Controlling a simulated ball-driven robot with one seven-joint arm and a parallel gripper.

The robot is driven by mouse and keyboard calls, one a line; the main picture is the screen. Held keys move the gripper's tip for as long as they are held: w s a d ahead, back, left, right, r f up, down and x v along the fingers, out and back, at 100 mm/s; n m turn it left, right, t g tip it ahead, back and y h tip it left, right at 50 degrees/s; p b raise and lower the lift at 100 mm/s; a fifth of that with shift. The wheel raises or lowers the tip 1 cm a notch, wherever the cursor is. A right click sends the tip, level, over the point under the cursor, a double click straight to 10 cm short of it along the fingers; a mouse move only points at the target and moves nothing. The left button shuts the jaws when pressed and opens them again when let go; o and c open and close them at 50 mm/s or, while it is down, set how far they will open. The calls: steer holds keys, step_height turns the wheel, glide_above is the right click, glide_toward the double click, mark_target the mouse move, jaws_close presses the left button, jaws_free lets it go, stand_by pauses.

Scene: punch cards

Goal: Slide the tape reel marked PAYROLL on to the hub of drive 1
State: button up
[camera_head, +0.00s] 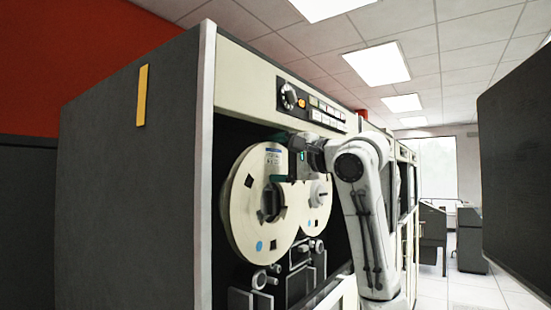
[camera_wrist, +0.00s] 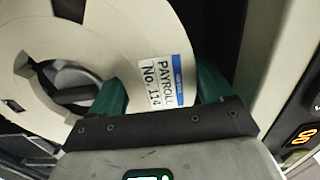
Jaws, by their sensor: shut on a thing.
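The cream PAYROLL reel (camera_head: 243,205) stands upright at the front of the tape drive in the head view. In the wrist view the reel (camera_wrist: 115,35) bears a white and blue label (camera_wrist: 164,82) reading PAYROLL. My gripper (camera_head: 293,165) is shut on the reel's rim at its upper right, with a green finger on each side of the label in the wrist view. A grey round hub (camera_wrist: 70,82) shows through the reel's dark centre opening. I cannot tell whether the reel is around the hub or in front of it.
A second cream reel (camera_head: 318,205) is to the right, partly behind the first. A control panel (camera_head: 310,103) with a knob and buttons is above. The cabinet's pale side edge (camera_head: 207,150) stands close on the left. A dark panel (camera_head: 515,170) is at the far right.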

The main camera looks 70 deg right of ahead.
steer(key=shift+w+d+r, duration=0.1)
steer(key=shift+w+d, duration=0.05)
steer(key=shift+w, duration=0.5)
steer(key=shift+w+d+p, duration=0.1)
steer(key=shift+w+p, duration=0.2)
steer(key=shift+w+d, duration=0.1)
steer(key=shift+w, duration=0.3)
steer(key=shift+w, duration=0.2)
steer(key=o, duration=1.4)
steer(key=shift+w, duration=0.1)
steer(key=shift+c, duration=0.8)
steer(key=p+v, duration=0.1)
steer(key=v, duration=0.9)
steer(key=shift+p, duration=0.35)
